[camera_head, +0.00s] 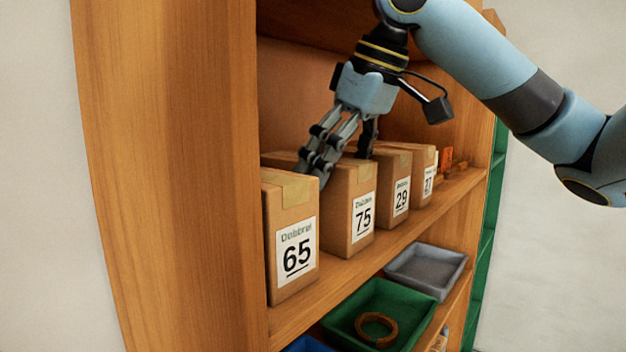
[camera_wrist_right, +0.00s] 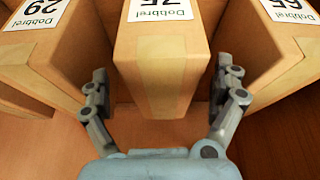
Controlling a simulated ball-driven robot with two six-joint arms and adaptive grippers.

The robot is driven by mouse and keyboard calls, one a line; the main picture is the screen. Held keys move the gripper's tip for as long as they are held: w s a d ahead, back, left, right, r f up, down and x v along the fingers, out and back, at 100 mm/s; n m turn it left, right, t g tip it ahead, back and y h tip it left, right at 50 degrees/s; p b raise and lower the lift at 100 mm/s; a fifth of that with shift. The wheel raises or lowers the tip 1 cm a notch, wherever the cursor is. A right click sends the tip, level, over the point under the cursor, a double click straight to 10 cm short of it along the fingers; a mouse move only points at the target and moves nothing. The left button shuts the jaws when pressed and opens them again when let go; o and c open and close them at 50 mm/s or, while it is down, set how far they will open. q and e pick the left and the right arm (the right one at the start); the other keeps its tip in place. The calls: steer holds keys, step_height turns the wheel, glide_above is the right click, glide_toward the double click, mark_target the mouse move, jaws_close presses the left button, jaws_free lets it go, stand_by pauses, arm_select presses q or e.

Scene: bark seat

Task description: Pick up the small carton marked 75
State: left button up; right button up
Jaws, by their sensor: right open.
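The small carton marked 75 (camera_head: 362,214) stands upright on the wooden shelf, between the cartons marked 65 and 29. In the right wrist view, the carton marked 75 (camera_wrist_right: 158,60) fills the middle, its label at the top edge. My right gripper (camera_head: 342,162) reaches down from above at this carton. In the wrist view, my right gripper (camera_wrist_right: 164,92) is open, with one finger on each side of the carton. A gap seems to show beside each finger; whether either touches is unclear. My left gripper is not in view.
The carton marked 65 (camera_head: 297,257) stands close on the left, the carton marked 29 (camera_head: 401,197) close on the right, with another carton (camera_head: 427,182) beyond. A grey tray (camera_head: 428,268) and a green tray (camera_head: 352,306) holding a ring (camera_head: 376,328) sit on the shelf below.

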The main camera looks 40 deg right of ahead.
steer(key=shift+w+a, duration=0.1)
steer(key=shift+a, duration=0.05)
steer(key=shift+w+r+p, duration=0.1)
steer(key=shift+w+p, duration=0.35)
steer(key=shift+w, duration=0.05)
steer(key=shift+w+a+p, duration=0.15)
steer(key=shift+w+p, duration=0.35)
steer(key=shift+w, duration=0.45)
steer(key=x, duration=0.2)
steer(key=shift+w+f, duration=0.15)
steer(key=shift+f, duration=0.2)
steer(key=shift+w+f, duration=0.1)
steer(key=shift+f, duration=0.2)
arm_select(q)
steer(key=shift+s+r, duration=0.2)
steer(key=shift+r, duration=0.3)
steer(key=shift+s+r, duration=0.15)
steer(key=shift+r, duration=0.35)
arm_select(e)
steer(key=c, duration=1.4)
